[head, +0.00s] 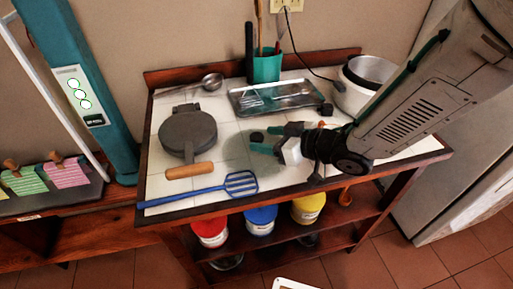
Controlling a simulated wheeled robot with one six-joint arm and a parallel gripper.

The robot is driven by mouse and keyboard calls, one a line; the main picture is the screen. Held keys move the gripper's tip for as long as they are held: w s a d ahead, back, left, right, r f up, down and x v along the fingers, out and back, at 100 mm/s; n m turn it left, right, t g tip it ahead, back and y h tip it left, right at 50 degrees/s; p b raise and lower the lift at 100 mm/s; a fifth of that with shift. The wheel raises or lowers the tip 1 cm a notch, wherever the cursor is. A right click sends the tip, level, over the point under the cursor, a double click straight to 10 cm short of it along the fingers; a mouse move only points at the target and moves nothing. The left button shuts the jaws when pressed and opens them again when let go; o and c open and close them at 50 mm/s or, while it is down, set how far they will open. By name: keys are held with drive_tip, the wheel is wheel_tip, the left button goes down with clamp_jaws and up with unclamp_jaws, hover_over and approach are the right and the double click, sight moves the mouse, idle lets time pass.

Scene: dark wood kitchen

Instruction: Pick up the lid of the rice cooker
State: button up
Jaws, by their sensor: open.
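The rice cooker (352,97) is a white round pot with a metallic inner bowl, open at the top, at the back right of the tiled table. My arm hides part of its right side. A small dark round knob (257,136) shows mid-table, with a faint greyish round patch around it. This looks like a see-through lid lying flat, but I cannot tell its edge from shadow. My gripper (268,139) has green-tipped fingers spread apart, just right of the knob. It appears empty. I cannot tell its height above the table or whether it touches the lid.
A grey round pan (188,135) with a wooden handle and a blue slotted spatula (241,184) lie left. A cord runs to the wall socket. Several coloured containers occupy the shelf below.

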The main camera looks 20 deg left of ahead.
sight(258, 136)
drive_tip(key=x, duration=0.6)
drive_tip(key=shift+w+r, duration=0.1)
drive_tip(key=shift+w, duration=0.05)
clamp_jaws()
